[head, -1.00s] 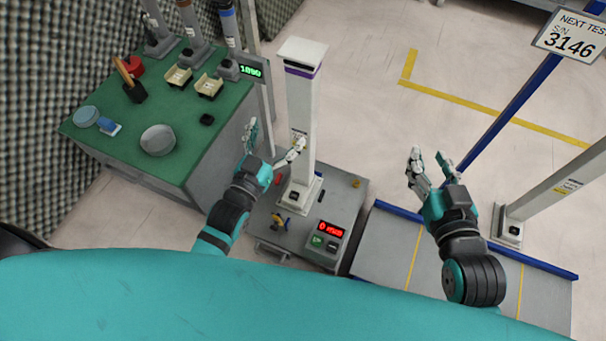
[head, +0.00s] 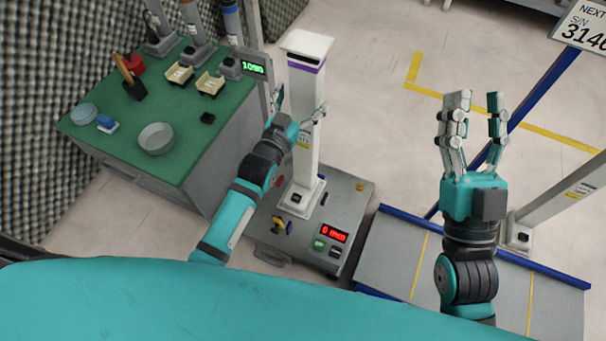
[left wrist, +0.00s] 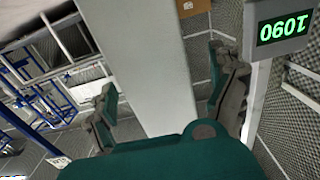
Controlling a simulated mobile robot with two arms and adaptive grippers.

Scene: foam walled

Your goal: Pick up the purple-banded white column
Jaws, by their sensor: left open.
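The purple-banded white column (head: 306,110) stands upright on the grey machine base (head: 336,205), with its purple band near the top. My left gripper (head: 300,104) is open at the column's upper half, with one finger at its left side and another across its front. In the left wrist view the column (left wrist: 140,60) rises between the spread fingers of my left gripper (left wrist: 165,100). Contact cannot be told. My right gripper (head: 474,108) is raised on the right, with its fingers apart and nothing between them, away from the column.
A green-topped bench (head: 185,120) with a round dish (head: 157,138), yellowish trays and other columns stands at the left. A display reading 1090 (head: 254,68) stands close left of the column. A second white post (head: 560,205) and a blue-edged grey platform (head: 400,255) are at the right.

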